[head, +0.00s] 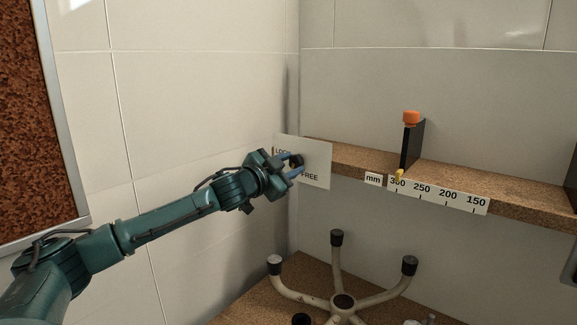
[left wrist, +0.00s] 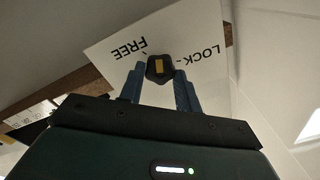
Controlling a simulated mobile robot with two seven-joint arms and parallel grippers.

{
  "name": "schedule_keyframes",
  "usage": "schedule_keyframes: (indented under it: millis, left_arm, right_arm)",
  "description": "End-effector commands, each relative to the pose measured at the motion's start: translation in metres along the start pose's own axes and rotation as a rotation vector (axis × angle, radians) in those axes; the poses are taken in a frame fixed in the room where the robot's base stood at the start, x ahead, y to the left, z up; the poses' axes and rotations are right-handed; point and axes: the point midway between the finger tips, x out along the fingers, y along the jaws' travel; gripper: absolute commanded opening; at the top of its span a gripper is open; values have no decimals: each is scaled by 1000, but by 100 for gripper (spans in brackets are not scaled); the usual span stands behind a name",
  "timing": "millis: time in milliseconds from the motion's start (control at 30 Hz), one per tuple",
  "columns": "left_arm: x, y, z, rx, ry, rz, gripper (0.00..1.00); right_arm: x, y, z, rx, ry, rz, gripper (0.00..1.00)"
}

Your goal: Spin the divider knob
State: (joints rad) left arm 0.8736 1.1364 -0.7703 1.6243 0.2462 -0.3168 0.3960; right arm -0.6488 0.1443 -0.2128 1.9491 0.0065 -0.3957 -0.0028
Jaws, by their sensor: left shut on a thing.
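A dark knob (left wrist: 160,68) with a yellow mark sits on a white plate (head: 318,158) marked LOCK and FREE, at the left end of the shelf. In the left wrist view the plate (left wrist: 195,28) appears upside down. My left gripper (head: 294,166) is at the plate, its blue fingers on either side of the knob and shut on it. In the left wrist view the fingers (left wrist: 159,82) flank the knob. The black divider (head: 411,147) with an orange top (head: 411,118) stands upright on the shelf near the 300 mark. My right gripper is not in view.
The cork-like shelf (head: 535,203) carries a millimetre scale (head: 437,194) on its front edge. A cork board (head: 25,120) hangs on the left wall. Tiled walls meet just behind the plate.

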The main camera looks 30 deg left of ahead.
Motion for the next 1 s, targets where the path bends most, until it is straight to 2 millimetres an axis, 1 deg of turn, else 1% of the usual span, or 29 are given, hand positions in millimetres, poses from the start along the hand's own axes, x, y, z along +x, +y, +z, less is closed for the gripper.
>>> schedule_keyframes:
  millis: [1000]
  left_arm:
    - [0,0,-1,968,2,-3,10]
  right_arm:
    - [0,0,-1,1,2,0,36]
